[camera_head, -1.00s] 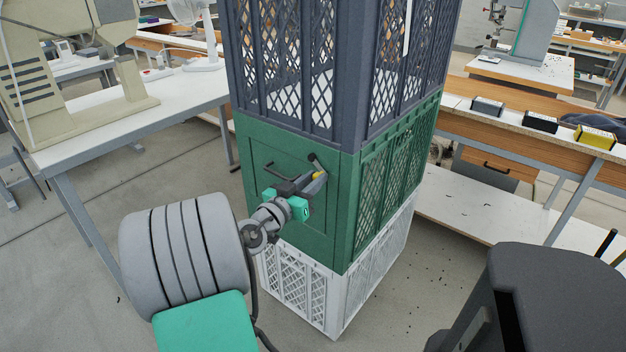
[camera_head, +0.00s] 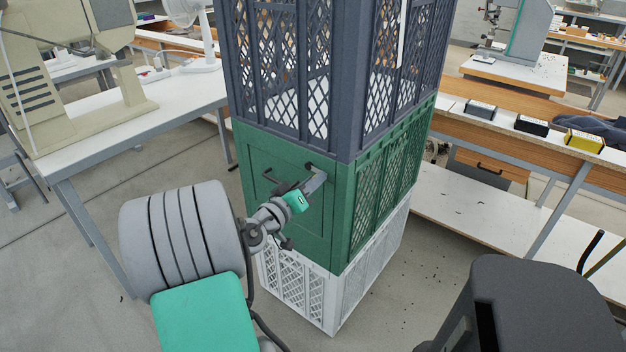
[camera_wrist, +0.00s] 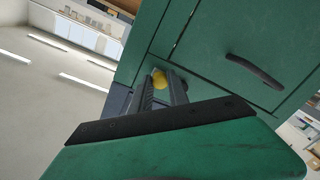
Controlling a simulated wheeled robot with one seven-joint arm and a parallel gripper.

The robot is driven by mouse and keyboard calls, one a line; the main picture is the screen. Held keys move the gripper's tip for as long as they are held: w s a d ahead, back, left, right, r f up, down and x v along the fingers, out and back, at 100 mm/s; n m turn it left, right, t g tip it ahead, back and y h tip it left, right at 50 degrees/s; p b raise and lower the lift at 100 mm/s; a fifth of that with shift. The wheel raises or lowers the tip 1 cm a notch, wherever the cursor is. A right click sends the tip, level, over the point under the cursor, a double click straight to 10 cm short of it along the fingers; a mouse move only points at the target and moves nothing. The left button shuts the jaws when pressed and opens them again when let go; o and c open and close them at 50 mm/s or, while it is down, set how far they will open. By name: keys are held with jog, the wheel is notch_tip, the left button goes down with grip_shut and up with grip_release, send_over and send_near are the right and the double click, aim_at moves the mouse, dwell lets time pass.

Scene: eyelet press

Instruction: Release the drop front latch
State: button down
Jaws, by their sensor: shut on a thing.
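The drop front (camera_head: 316,225) is a green panel on the middle crate of a stack, closed flush with the crate wall. It has a dark bar handle (camera_wrist: 256,70). The latch (camera_head: 309,166) sits at the panel's upper right in the head view; its dark pivot end shows there. Its yellow knob (camera_wrist: 158,79) shows between my fingertips in the wrist view and is hidden in the head view. My gripper (camera_head: 316,183) is shut on the latch knob, close to the panel face. The fingers (camera_wrist: 162,92) partly cover the latch.
A dark blue crate (camera_head: 345,130) stands on the green crate (camera_head: 385,190), with a white crate (camera_head: 372,258) beneath. A white table (camera_head: 120,125) is at left. A bench (camera_head: 470,205) with small boxes is at right. Bare floor lies around the stack.

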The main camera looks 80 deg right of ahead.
jog(key=shift+r, duration=0.1)
dwell(0.3)
jog(key=c, duration=1.3)
grip_release()
jog(key=shift+o, duration=0.2)
jog(key=v, duration=0.7)
jog(key=shift+a, duration=0.35)
jog(key=shift+w, duration=0.15)
